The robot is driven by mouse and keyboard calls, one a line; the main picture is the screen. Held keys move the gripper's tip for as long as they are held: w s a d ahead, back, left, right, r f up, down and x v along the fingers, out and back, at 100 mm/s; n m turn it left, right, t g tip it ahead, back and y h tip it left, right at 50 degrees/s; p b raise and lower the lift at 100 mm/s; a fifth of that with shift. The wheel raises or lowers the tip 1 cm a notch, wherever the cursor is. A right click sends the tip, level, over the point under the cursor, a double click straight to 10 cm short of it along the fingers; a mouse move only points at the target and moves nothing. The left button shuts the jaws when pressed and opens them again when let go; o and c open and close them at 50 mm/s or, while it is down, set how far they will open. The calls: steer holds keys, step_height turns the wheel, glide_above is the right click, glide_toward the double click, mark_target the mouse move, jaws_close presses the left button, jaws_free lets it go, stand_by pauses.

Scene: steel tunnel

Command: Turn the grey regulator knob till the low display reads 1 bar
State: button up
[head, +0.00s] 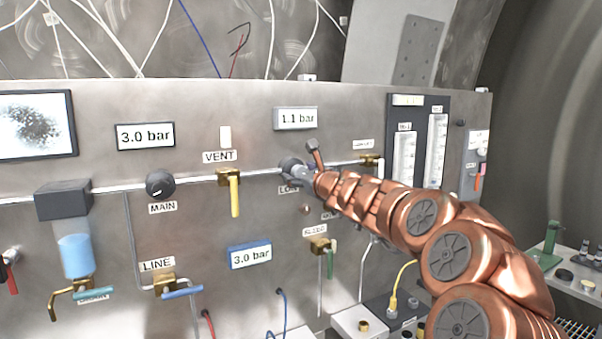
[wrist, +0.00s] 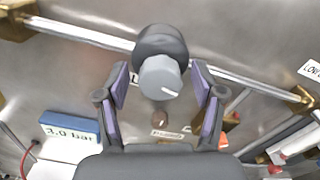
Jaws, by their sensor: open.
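The grey regulator knob (wrist: 160,78) sits on a dark round body on the pipe; its white mark points to the lower right in the wrist view. In the head view the knob (head: 299,171) is partly hidden by my gripper (head: 311,171), and the label below it is cut to "LO". My gripper (wrist: 160,84) is open, its two purple-padded fingers on either side of the knob with a visible gap at each side. The display above the knob (head: 296,118) reads 1.1 bar.
The black MAIN knob (head: 160,185) and the yellow VENT handle (head: 235,196) are to the left. Displays reading 3.0 bar are at upper left (head: 145,136) and below (head: 250,255). The green-handled valve (head: 320,245) is under my arm. Flow tubes (head: 437,150) stand at right.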

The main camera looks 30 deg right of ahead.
steer(key=c, duration=1.1)
steer(key=shift+n+b, duration=0.45)
steer(key=shift+n, duration=0.35)
steer(key=shift+c, duration=0.2)
steer(key=o, duration=1.1)
steer(key=shift+o, duration=0.2)
steer(key=shift+s, duration=0.1)
steer(key=s+a, duration=0.1)
steer(key=s, duration=1)
steer(key=shift+s, duration=0.4)
